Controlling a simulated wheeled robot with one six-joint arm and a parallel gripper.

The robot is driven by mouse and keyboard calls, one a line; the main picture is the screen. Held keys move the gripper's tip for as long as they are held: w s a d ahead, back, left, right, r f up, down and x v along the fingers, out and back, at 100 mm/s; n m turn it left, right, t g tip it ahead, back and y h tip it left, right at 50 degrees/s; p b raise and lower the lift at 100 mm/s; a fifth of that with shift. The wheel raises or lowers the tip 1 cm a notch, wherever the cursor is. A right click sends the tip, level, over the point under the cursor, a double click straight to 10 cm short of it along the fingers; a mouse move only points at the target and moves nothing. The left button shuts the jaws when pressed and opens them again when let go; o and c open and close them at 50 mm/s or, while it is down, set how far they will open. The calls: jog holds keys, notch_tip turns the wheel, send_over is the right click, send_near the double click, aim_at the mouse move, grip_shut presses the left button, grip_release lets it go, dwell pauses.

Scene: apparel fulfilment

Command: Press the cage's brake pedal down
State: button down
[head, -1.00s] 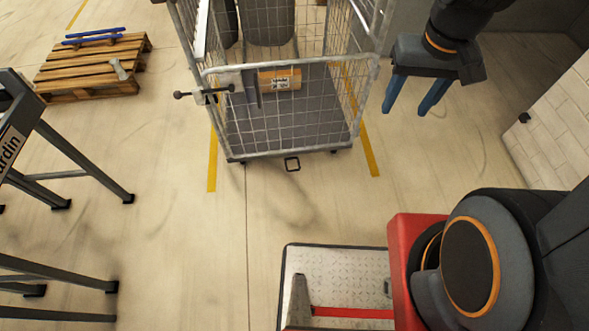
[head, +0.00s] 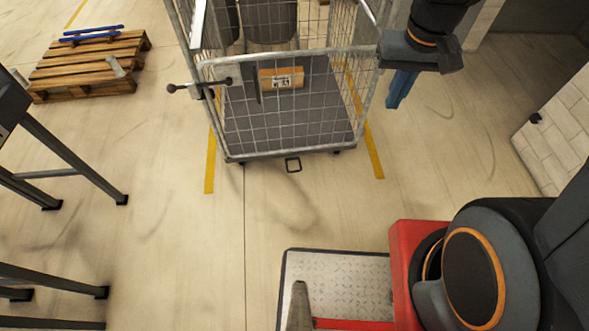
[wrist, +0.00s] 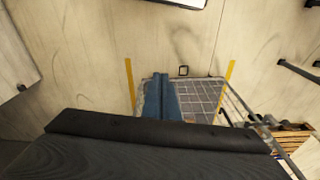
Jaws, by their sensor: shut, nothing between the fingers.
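The wire roll cage (head: 290,110) stands upright on the floor at the top middle of the head view. My gripper (head: 396,104) has blue fingers pressed together and is empty, in the air at the right of the cage, apart from the pedal. In the wrist view the shut blue fingers (wrist: 161,98) show in front of the cage base (wrist: 200,98). The pedal (wrist: 183,71) shows beyond them.
Yellow floor lines (head: 372,150) flank the cage. A wooden pallet (head: 88,66) and dark table legs (head: 75,155) are at left. Floor before the cage is clear.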

jog(key=w+a+f+b, duration=0.7)
jog(key=f+b, duration=0.7)
jog(key=f, duration=0.5)
jog(key=w+a+f+n+b, duration=0.1)
jog(key=w+a+f+b, duration=0.7)
jog(key=f, duration=1.2)
jog(key=w+a+f+n+b, duration=0.1)
jog(key=w+a+f+b, duration=0.7)
jog(key=w+f+b, duration=0.5)
notch_tip(320, 180, down, 7)
jog(key=b, duration=0.8)
jog(key=shift+a+g, duration=0.15)
jog(key=shift+g, duration=0.25)
jog(key=shift+f, duration=0.15)
notch_tip(320, 180, down, 13)
jog(key=s+b, duration=0.2)
jog(key=b, duration=0.5)
jog(key=shift+d, duration=0.2)
